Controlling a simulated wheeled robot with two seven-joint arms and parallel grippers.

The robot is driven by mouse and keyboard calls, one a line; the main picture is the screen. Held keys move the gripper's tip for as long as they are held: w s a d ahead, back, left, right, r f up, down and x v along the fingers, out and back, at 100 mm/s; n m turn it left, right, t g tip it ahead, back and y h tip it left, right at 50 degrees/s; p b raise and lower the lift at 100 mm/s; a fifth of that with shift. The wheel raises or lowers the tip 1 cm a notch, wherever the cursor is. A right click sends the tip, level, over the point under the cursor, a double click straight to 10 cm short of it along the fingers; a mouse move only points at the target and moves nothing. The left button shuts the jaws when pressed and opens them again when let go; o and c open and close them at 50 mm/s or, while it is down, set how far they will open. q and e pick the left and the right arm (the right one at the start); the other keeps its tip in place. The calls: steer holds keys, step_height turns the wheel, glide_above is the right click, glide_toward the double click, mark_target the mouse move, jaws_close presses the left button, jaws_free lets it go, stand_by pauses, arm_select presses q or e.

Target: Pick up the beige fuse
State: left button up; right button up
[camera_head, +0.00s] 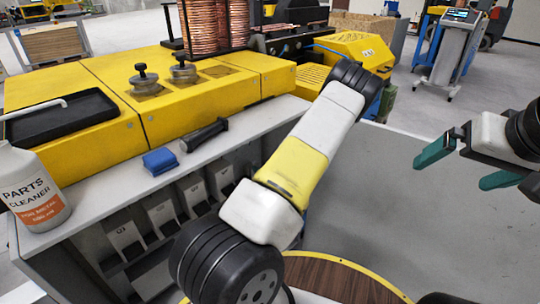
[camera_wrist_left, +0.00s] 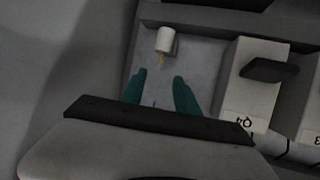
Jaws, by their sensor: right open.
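The beige fuse (camera_wrist_left: 165,40) shows in the left wrist view as a small pale cylinder with a tan prong (camera_wrist_left: 161,58) pointing toward my left gripper. It lies on a grey floor in a compartment. My left gripper (camera_wrist_left: 159,80) is open, with its two green fingers apart and nothing between them. The fuse is beyond the fingertips, in line with the gap and apart from them. In the head view I cannot make out the fuse or my left gripper. My right gripper (camera_head: 451,165) is open and empty at the far right, away from the cabinet.
A white block marked Q4 (camera_wrist_left: 252,85) with a dark handle stands right of the fuse. The grey cabinet (camera_head: 110,190) holds several such blocks. On its top are a Parts Cleaner bottle (camera_head: 33,190), a blue block (camera_head: 160,161) and a dark tool (camera_head: 204,134).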

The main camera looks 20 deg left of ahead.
arm_select(q)
steer(key=x, duration=0.7)
steer(key=shift+w+a+f, duration=0.15)
steer(key=shift+w+f, duration=0.1)
steer(key=shift+f, duration=0.05)
jaws_close()
